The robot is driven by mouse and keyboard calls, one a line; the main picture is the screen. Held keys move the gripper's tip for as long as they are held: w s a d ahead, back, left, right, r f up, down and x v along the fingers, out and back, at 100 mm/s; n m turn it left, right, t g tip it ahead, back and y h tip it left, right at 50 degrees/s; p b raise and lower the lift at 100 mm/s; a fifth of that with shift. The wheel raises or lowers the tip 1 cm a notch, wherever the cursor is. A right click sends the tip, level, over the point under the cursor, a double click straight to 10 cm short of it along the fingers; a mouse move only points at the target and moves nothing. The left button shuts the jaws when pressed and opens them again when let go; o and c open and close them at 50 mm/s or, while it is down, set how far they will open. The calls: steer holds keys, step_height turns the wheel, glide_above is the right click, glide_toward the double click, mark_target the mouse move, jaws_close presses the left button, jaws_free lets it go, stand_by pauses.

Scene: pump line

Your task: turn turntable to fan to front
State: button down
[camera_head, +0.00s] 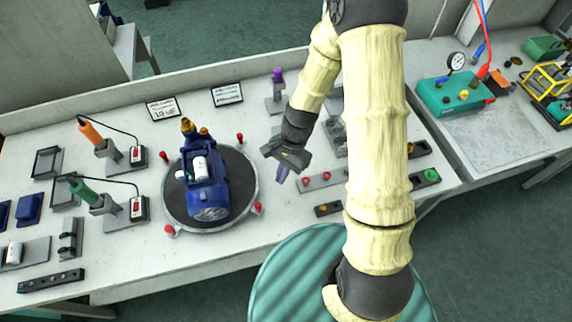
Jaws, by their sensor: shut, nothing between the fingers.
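The turntable (174,213) is a round dark disc with a grey rim, set on the light bench left of centre. Red-knobbed pegs (257,208) stand around its rim. A blue pump motor (207,197) with a white cylinder on it lies on the disc. Its round ribbed end, which looks like the fan cover (210,214), faces the near side, and brass fittings (188,126) are at the far end. My gripper (282,175) is shut and empty, above the bench to the right of the turntable, apart from it. My arm hides part of the bench behind it.
Orange (90,132) and green (78,188) handled tools stand in holders at left beside red switches. Two label cards (163,108) lie behind the turntable. A purple-topped stand (277,76) is at the back. A teal gauge box (455,94) sits on the right bench.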

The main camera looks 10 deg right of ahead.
steer(key=v, duration=0.3)
steer(key=shift+r, duration=0.2)
steer(key=shift+d+r, duration=0.1)
steer(key=shift+d, duration=0.05)
steer(key=s+d+r+n+t+h, duration=0.1)
steer(key=s+d+r+n+t, duration=0.1)
steer(key=d+r+n, duration=0.2)
steer(key=s+d+r+n+t+h, duration=0.2)
steer(key=d+r+n, duration=0.3)
steer(key=r, duration=0.4)
steer(key=shift+s+d+r+t, duration=0.25)
steer(key=shift+s+t, duration=0.2)
steer(key=shift+t, duration=0.35)
steer(key=shift+f, duration=0.1)
